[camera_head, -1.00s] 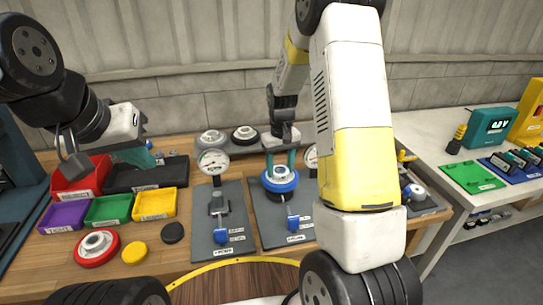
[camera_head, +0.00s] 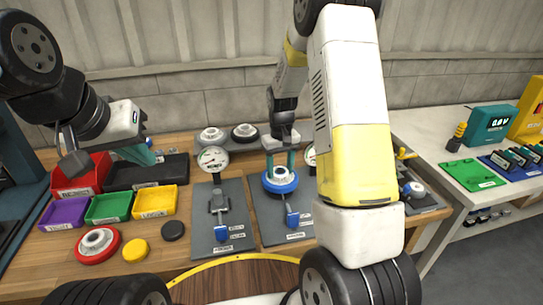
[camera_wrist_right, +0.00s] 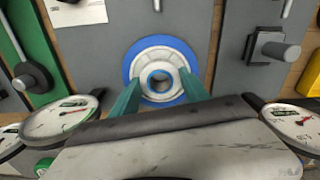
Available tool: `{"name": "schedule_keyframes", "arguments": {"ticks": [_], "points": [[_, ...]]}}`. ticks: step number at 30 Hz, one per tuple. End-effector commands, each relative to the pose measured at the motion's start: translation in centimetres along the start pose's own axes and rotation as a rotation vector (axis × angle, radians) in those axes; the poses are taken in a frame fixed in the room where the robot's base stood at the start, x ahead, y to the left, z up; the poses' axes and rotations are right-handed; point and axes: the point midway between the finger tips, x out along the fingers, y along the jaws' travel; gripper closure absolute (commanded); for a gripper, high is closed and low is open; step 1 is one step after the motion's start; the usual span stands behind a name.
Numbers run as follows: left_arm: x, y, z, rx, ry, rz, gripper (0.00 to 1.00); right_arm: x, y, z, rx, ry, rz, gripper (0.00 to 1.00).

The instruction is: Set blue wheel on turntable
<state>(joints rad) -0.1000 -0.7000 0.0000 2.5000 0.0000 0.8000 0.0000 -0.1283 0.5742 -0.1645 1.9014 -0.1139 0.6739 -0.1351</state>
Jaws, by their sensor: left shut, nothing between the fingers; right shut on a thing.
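The blue wheel (camera_head: 280,188), a blue ring with a pale hub, is at the grey middle board. My right gripper (camera_head: 280,163) is shut on its hub from above. In the right wrist view the teal fingers (camera_wrist_right: 160,84) hold the wheel (camera_wrist_right: 131,62) at the hub; I cannot tell whether it touches the board. My left gripper (camera_head: 144,155) is shut and empty above the black tray at the left. A round wooden top with a yellow rim (camera_head: 235,259), perhaps the turntable, shows at the bottom edge, partly hidden by my own parts.
A red wheel (camera_head: 97,245), a yellow disc (camera_head: 135,250) and a black disc (camera_head: 173,230) lie at the front left near small coloured bins (camera_head: 108,209). Gauges (camera_head: 213,159) stand beside the boards. Two more wheels (camera_head: 245,132) sit behind. My right arm hides the board's right side.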

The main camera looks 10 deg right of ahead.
Motion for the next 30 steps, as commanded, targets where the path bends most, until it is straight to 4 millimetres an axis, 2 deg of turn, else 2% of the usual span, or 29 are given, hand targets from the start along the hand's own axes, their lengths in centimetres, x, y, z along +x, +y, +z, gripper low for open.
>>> {"name": "schedule_keyframes", "arguments": {"ticks": [14,23,24,27,30], "points": [[0.0,0.0,0.0,0.000,0.000,0.000,1.00,1.6,0.0,0.0,0.000,0.000,0.000,1.00],[0.0,0.0,0.0,0.000,0.000,0.000,1.00,1.8,0.0,0.0,0.000,0.002,0.000,1.00],[0.0,0.0,0.0,0.000,0.000,0.000,1.00,1.7,0.0,0.0,0.000,0.002,0.000,0.41],[0.0,0.0,0.0,0.000,0.000,0.000,1.00,1.8,0.0,0.0,0.000,0.001,0.000,0.21],[0.0,0.0,0.0,0.000,0.000,0.000,1.00,1.8,0.0,0.0,0.000,0.001,0.000,0.21]]}}
